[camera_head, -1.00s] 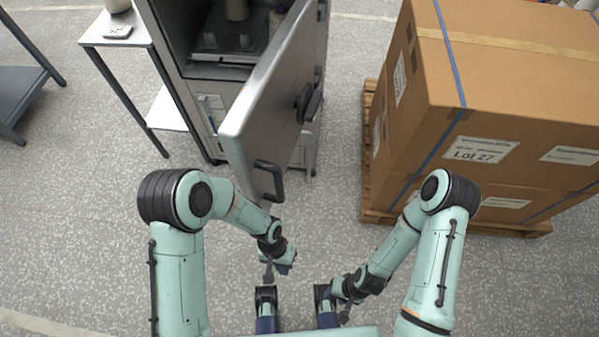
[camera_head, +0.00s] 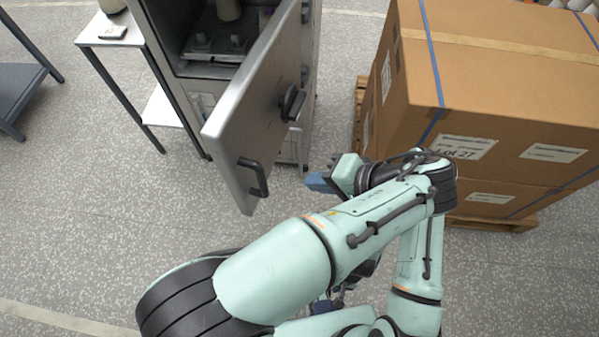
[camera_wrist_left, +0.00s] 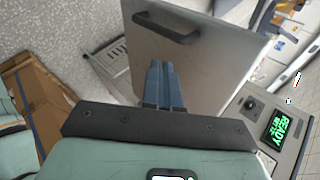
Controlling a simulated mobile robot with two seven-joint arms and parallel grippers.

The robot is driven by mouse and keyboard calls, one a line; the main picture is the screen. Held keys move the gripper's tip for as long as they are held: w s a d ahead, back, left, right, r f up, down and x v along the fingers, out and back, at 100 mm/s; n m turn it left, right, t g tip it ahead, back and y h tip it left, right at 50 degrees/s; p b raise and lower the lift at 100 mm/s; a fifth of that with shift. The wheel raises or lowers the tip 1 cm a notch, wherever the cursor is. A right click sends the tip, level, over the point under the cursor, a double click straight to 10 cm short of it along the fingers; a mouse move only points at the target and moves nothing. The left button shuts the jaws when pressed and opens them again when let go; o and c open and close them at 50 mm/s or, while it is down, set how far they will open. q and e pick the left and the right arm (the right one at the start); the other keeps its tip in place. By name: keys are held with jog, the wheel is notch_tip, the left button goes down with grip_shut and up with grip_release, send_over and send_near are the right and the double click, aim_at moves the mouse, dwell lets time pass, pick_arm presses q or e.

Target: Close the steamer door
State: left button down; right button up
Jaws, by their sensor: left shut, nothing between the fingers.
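The steamer (camera_head: 215,85) stands at the upper left with its door (camera_head: 245,125) swung well open toward me. The door has a black handle (camera_head: 254,178) near its free edge and a black round fitting (camera_head: 291,103) farther back. My left gripper (camera_head: 314,182) is shut and empty, to the right of the door's outer face, apart from it in the head view. In the left wrist view its blue fingers (camera_wrist_left: 163,88) point toward the door panel (camera_wrist_left: 185,60), below the handle (camera_wrist_left: 165,28). My right gripper (camera_head: 322,305) is mostly hidden behind my left arm.
Large strapped cartons (camera_head: 500,90) on a wooden pallet (camera_head: 490,222) stand close on the right. A small side table (camera_head: 112,38) is left of the steamer. A panel with a green READY display (camera_wrist_left: 282,130) shows in the left wrist view. Floor in front of the door is clear.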

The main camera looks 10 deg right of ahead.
aim_at(262, 173)
pick_arm(q)
jog(key=shift+w+a+r+x, duration=0.2)
jog(key=shift+a+r+x, duration=0.1)
jog(key=shift+x, duration=1.7)
jog(key=shift+w+a+r+x, duration=0.2)
jog(key=shift+r+x, duration=0.15)
jog(key=shift+x, duration=1.6)
jog(key=shift+w+a+r+x, duration=0.2)
jog(key=shift+r+x, duration=0.1)
jog(key=shift+x, duration=1.7)
jog(key=shift+a, duration=0.1)
